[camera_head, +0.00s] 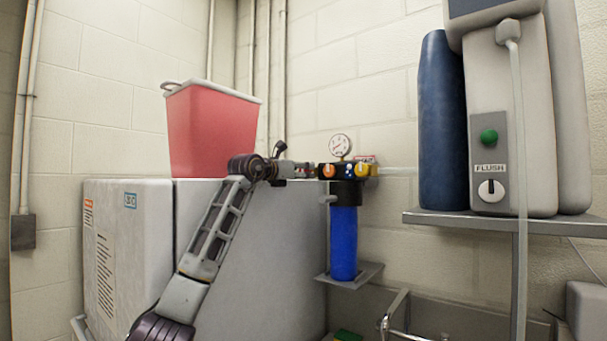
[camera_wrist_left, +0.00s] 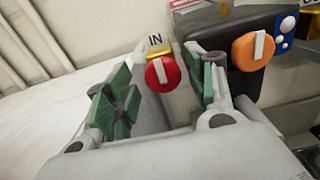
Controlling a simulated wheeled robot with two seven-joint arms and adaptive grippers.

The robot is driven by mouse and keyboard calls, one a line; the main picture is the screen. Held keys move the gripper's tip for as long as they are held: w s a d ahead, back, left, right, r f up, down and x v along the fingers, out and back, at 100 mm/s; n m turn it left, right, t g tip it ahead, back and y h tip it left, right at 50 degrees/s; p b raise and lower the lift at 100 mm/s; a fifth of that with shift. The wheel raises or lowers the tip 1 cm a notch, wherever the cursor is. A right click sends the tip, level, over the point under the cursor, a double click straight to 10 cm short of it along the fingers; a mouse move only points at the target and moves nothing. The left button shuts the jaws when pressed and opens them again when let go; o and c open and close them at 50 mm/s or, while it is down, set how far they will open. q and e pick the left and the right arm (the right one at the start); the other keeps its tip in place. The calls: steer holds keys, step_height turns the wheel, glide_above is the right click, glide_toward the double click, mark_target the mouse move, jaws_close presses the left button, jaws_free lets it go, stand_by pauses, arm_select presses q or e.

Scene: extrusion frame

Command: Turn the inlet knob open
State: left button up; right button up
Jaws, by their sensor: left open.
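The inlet knob is a red disc (camera_wrist_left: 163,75) with a white stripe, on a yellow fitting under a label reading IN. The stripe stands nearly upright in the left wrist view. My left gripper (camera_wrist_left: 160,92) is open, with green pads on either side of the knob in that view. Whether a pad touches the knob I cannot tell. In the head view, my left gripper (camera_head: 304,169) reaches the left end of the filter assembly and largely hides the knob. My right gripper is in neither view.
An orange knob (camera_wrist_left: 253,50) sits just right of the inlet on the dark filter head. A gauge (camera_head: 341,145) stands above, and a blue filter (camera_head: 343,244) hangs below. A red bin (camera_head: 211,131) stands on the grey cabinet (camera_head: 128,255).

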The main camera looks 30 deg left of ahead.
arm_select(q)
steer(key=shift+w, duration=0.3)
steer(key=shift+d+r, duration=0.1)
steer(key=shift+s, duration=0.1)
steer(key=c, duration=1)
